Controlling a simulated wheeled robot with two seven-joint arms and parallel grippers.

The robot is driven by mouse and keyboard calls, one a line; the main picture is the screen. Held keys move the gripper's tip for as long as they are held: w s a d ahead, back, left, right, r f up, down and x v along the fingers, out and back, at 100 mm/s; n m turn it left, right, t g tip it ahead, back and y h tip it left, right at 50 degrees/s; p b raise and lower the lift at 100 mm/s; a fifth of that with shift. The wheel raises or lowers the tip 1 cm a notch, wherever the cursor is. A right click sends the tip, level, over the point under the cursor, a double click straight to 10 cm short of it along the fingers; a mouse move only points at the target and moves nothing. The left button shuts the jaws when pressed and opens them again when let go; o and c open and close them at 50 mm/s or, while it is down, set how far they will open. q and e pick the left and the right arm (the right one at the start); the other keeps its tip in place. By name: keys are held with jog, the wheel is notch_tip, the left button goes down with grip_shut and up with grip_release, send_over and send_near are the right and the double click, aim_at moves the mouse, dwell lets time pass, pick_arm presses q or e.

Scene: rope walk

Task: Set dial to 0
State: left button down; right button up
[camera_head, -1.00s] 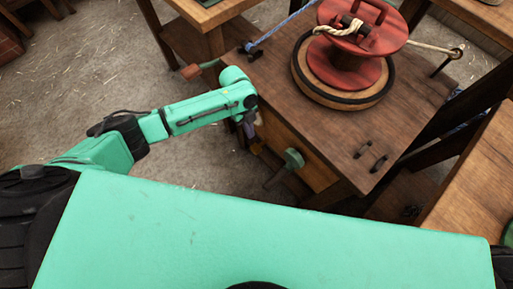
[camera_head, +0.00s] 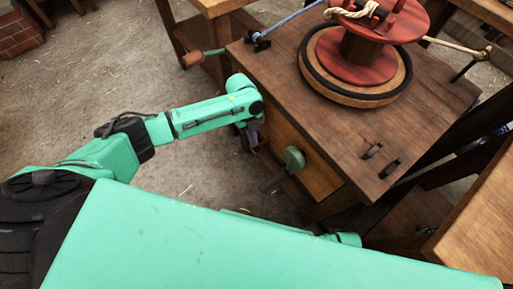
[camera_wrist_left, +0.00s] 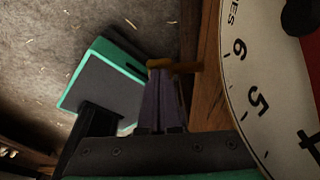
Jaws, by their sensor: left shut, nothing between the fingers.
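The dial (camera_wrist_left: 262,75) shows as a white face in the left wrist view, cut off by the right edge. The black figures 6, 5 and 4 and part of a word are on it. A black hub (camera_wrist_left: 300,15) and a red part show at its edge; I cannot tell the setting. My left gripper (camera_head: 252,143) is low beside the front face of the wooden bench, left of the green knob. In the left wrist view its shut, empty fingers (camera_wrist_left: 164,98) are left of the dial, apart from its face. The dial is hidden in the head view. My right gripper is out of view.
A green knob (camera_head: 293,158) on a shaft sticks out of the bench front. The bench top (camera_head: 335,150) carries a red reel (camera_head: 350,65) on a round wooden base, with rope and two small black staples. Another wooden table (camera_head: 480,215) stands at the right.

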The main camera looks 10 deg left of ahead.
pick_arm(q)
notch_tip(320, 180, down, 3)
jog(key=shift+r+b, duration=0.1)
jog(key=shift+b, duration=0.95)
jog(key=shift+r, duration=0.25)
jog(key=shift+w+a+r+p, duration=0.15)
jog(key=shift+w+a+r, duration=0.15)
jog(key=shift+w+a, duration=0.25)
jog(key=shift+w+a+r+p, duration=0.15)
jog(key=shift+w+a+r, duration=0.1)
jog(key=shift+w+a, duration=0.25)
jog(key=shift+s, duration=0.15)
